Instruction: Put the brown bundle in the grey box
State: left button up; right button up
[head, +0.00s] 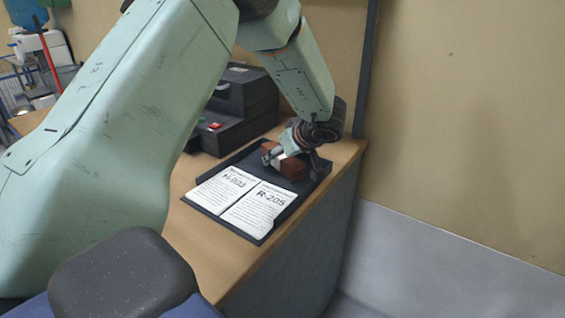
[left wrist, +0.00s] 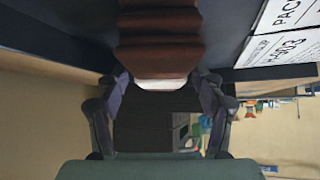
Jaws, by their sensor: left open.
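The brown bundle (head: 292,168) lies at the far end of a dark tray on the wooden desk. A pale band shows on it. In the left wrist view the bundle (left wrist: 158,35) is reddish brown and ridged, and its near end lies close to the fingertips. My left gripper (head: 291,160) is over the bundle, pointing down, with its fingers apart on either side. In the left wrist view the open fingers (left wrist: 158,82) show; I cannot tell whether they touch the bundle. I cannot make out a grey box in either view. My right gripper is not in view.
The dark tray (head: 262,237) also holds two printed sheets, one marked R-205 (head: 259,209). A black machine (head: 238,113) with a red switch stands behind the tray. The desk edge (head: 285,262) runs close along the tray's right side. A wall rises beyond.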

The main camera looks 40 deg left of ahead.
pick_arm(q)
jog(key=shift+s+r, duration=0.1)
jog(key=shift+r, duration=0.05)
jog(key=c, duration=0.7)
grip_shut()
